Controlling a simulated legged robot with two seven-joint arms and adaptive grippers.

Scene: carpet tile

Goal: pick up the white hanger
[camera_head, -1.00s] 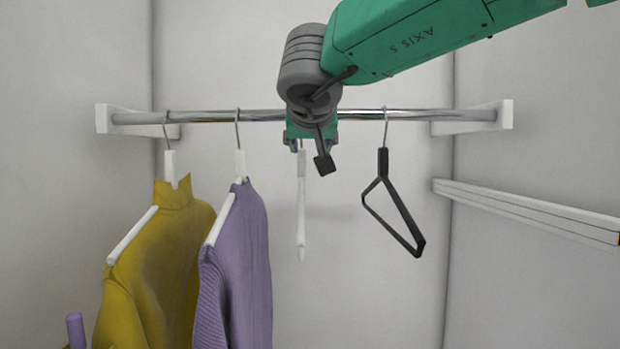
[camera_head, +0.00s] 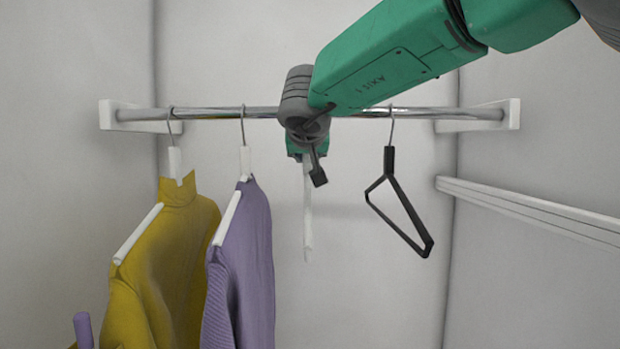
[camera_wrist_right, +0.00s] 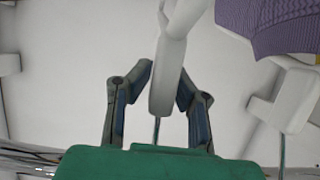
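The white hanger (camera_head: 308,215) hangs empty in the middle of the rail, seen nearly edge-on in the head view. My right gripper (camera_head: 308,158) is at its upper part, just below the rail; the wrist hides the hanger's hook and neck there. In the right wrist view the white neck (camera_wrist_right: 164,95) stands between the two fingers of the right gripper (camera_wrist_right: 166,75). The fingers are spread, one on each side of the neck; I cannot tell whether either touches it. My left gripper is not in view.
A metal rail (camera_head: 225,113) spans the closet. A yellow sweater (camera_head: 165,270) and a purple sweater (camera_head: 245,265) hang on white hangers at left, the purple one close by. A black hanger (camera_head: 400,210) hangs at right. A white ledge (camera_head: 530,210) runs along the right wall.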

